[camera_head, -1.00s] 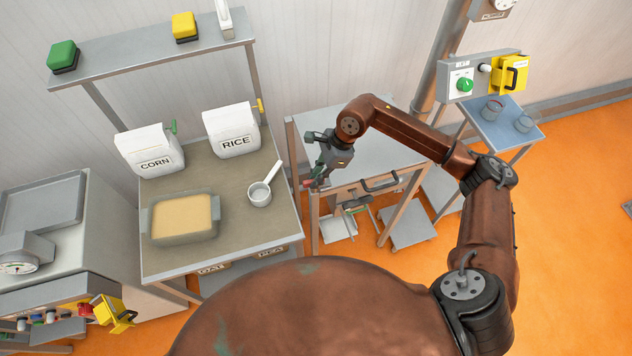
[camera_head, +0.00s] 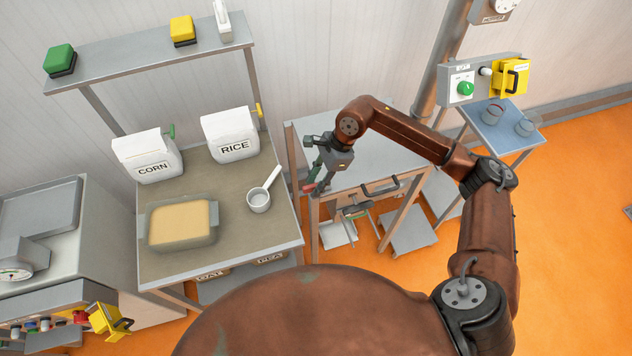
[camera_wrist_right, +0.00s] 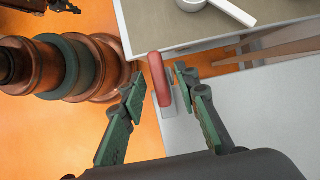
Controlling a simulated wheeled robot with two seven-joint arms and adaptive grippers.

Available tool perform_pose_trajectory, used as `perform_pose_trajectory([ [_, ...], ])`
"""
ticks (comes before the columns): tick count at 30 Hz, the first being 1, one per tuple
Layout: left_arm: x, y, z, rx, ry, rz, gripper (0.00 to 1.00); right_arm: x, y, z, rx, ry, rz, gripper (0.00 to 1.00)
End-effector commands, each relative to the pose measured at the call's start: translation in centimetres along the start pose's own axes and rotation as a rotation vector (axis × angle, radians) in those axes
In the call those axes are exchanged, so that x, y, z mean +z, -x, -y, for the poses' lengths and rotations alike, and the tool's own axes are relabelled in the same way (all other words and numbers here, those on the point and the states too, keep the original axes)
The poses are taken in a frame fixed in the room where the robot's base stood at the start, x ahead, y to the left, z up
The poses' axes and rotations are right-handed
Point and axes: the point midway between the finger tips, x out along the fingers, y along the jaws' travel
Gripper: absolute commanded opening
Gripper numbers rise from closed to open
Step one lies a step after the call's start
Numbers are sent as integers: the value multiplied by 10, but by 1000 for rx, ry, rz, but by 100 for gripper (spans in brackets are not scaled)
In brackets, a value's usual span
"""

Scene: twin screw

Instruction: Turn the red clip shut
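The red clip (camera_wrist_right: 160,80) is a slim red handle on a pale plate at the edge of a grey table. In the right wrist view it stands between the two fingers of my right gripper (camera_wrist_right: 159,90). The fingers are apart, with a visible gap on the clip's left side and a narrower one on its right. In the head view my right gripper (camera_head: 318,178) is at the left front corner of the grey table, with a bit of red at its tips. My left gripper does not show in the head view; dark parts cut off at the wrist view's top left may belong to it.
A worktable (camera_head: 270,235) on the left holds a corn bag (camera_head: 147,157), a rice bag (camera_head: 230,135), a tray (camera_head: 182,240) and a white scoop (camera_head: 259,200). The grey table (camera_head: 375,150) is largely bare on top. A control box (camera_head: 462,86) is mounted at the right.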

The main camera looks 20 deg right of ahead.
Motion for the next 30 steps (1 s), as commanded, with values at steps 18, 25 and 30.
perform_pose_trajectory([
  [18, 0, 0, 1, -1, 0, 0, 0, 0, 58, 1, -4, 0, -2, 29],
  [25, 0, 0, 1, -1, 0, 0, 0, -1, 100, 0, -1, -1, -1, 29],
  [30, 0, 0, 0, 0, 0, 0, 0, 0, 116, 0, 0, -1, -1, 29],
])
